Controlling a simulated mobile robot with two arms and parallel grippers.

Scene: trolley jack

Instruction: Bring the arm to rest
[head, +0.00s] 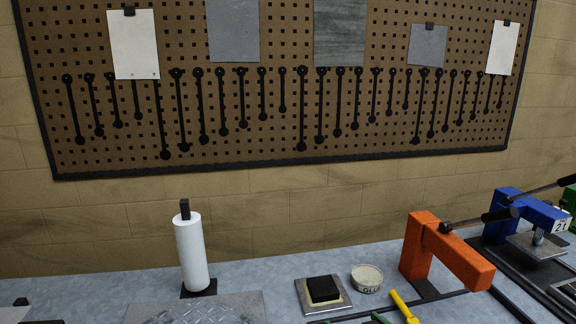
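Neither of my grippers is in view, and neither of my arms can be made out. No trolley jack can be made out. On the grey worktop (110,292) at the right stands an orange lever press (450,252) with a black-ended handle. A blue lever press (533,208) with a label reading 21 stands behind it to the right. A white paper roll (191,253) stands upright on a black holder at the left of centre.
A round tub (367,278) stands beside a black block (323,289) on a square plate. A yellow-handled tool (404,307) lies in front. A patterned metal plate (198,315) is cut off by the bottom edge. A pegboard (290,100) with hanging tools and sheets covers the wall.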

